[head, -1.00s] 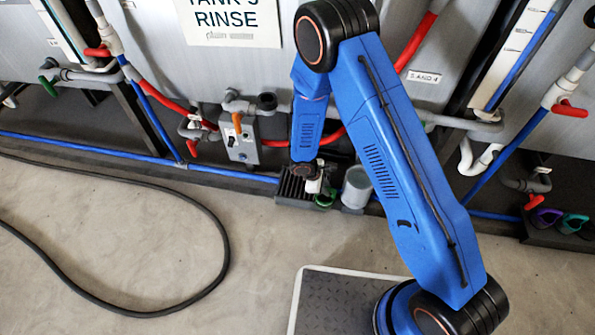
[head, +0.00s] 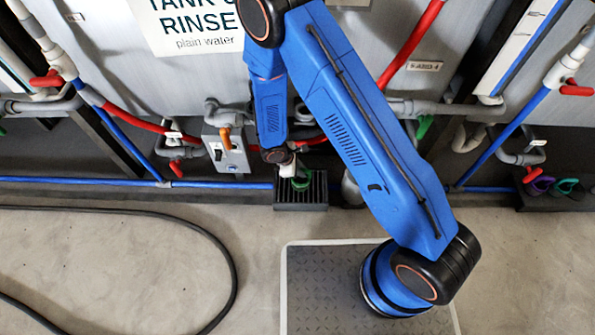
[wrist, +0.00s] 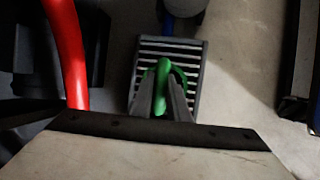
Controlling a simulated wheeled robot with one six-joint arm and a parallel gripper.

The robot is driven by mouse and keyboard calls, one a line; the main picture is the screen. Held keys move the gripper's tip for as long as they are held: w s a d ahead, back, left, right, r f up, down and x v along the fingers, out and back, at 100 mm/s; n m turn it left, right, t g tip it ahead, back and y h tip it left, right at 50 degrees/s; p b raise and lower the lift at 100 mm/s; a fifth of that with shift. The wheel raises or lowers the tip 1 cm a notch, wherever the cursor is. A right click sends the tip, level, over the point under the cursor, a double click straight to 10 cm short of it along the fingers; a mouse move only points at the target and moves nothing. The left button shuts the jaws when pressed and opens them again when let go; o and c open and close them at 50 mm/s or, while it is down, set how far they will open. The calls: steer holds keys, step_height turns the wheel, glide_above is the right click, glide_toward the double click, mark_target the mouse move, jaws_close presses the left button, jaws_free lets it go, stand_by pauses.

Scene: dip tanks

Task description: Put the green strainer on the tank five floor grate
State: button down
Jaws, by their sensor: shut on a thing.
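The green strainer (head: 301,182) is held low at the black slotted floor grate (head: 312,197) in front of the tank marked rinse. My gripper (head: 290,168) is shut on the strainer. In the wrist view, my gripper's fingers (wrist: 162,104) close on the green strainer (wrist: 163,72), which shows over the slats of the grate (wrist: 193,52). I cannot tell whether the strainer touches the slats. The fingers hide part of it. The tank's number is mostly hidden on the sign (head: 193,22) by my arm.
A grey valve box (head: 227,148) with an orange handle is left of the grate. A red hose (wrist: 64,45) runs beside it in the wrist view. Coloured strainers (head: 568,187) sit on a rack at far right. A black hose (head: 205,232) lies on open floor at left.

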mark_target(301, 183)
steer(key=shift+f, duration=1.65)
steer(key=shift+f, duration=0.1)
steer(key=c, duration=1.7)
jaws_free()
steer(key=v, duration=1.2)
